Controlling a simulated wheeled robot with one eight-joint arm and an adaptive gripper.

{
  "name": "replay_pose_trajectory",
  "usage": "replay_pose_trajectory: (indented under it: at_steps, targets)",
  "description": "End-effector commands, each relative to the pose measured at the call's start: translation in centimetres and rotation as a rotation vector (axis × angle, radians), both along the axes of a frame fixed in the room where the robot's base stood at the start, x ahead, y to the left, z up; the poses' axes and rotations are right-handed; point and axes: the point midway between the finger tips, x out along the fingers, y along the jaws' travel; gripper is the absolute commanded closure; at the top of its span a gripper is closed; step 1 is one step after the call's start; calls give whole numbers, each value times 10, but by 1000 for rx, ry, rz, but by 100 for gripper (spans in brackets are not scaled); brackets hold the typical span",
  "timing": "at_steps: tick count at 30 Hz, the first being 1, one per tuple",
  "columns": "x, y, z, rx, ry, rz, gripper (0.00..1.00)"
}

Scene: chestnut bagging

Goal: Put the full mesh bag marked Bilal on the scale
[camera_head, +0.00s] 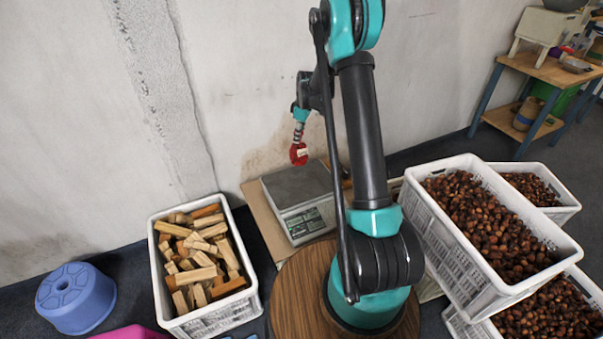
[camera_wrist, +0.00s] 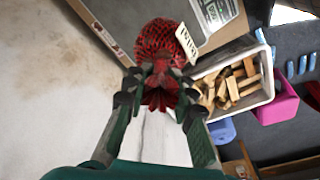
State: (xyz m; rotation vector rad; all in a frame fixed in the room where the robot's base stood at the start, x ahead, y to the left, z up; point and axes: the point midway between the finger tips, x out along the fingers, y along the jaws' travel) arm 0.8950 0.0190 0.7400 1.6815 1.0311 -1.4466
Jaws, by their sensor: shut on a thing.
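My gripper (camera_head: 299,139) is shut on the gathered neck of a red mesh bag (camera_head: 299,155). In the wrist view, the fingers (camera_wrist: 160,82) pinch the neck and the rounded, filled body of the bag (camera_wrist: 162,40) lies beyond them. A pale tag (camera_wrist: 187,44) hangs at its side with dark lettering too small to read surely. The scale (camera_head: 297,187) has a flat grey platform and a display panel (camera_head: 308,224) at its front. The bag is in the air, apart from the platform, and appears near its back edge. The platform looks empty where it shows.
The scale stands on a cardboard-coloured surface (camera_head: 256,205). A white crate of wood pieces (camera_head: 254,300) stands to the left, with a blue stool (camera_head: 75,298) beyond. White crates of chestnuts (camera_head: 434,235) are on the right. The wall (camera_head: 240,100) is close behind.

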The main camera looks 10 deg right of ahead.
Motion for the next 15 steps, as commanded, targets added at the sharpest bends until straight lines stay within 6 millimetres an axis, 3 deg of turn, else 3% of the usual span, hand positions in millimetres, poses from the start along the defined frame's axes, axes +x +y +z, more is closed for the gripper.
replay_pose_trajectory:
  at_steps: [9,15]
  targets:
    - [1,0,-79,0,0,0,100]
    - [0,0,-120,0,0,0,100]
